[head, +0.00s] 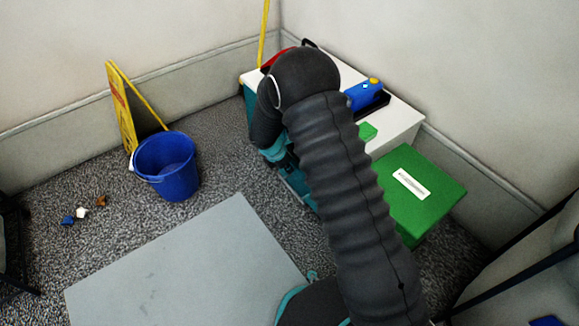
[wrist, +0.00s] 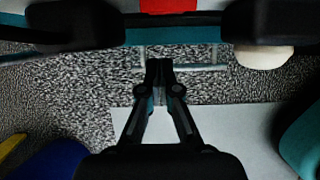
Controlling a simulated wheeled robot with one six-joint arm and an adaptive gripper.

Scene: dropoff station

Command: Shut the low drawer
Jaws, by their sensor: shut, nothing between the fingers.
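A white-topped cabinet (head: 405,122) with teal sides stands in the corner in the head view. A teal edge low at its front (head: 298,186), apparently part of the low drawer, shows beside my arm; most of it is hidden, so how far out it stands is unclear. In the wrist view my gripper (wrist: 160,66) is shut and empty, its fingertips overlapping a pale bar, apparently a handle (wrist: 205,68), below a teal front (wrist: 185,32). I cannot tell whether they touch. My gripper is hidden behind my arm in the head view.
A green box (head: 425,190) stands right of my arm. A blue bucket (head: 168,168) and yellow floor sign (head: 120,110) stand left. A grey mat (head: 190,270) lies in front. Small litter (head: 82,212) lies far left. A blue container (head: 362,95) sits on the cabinet.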

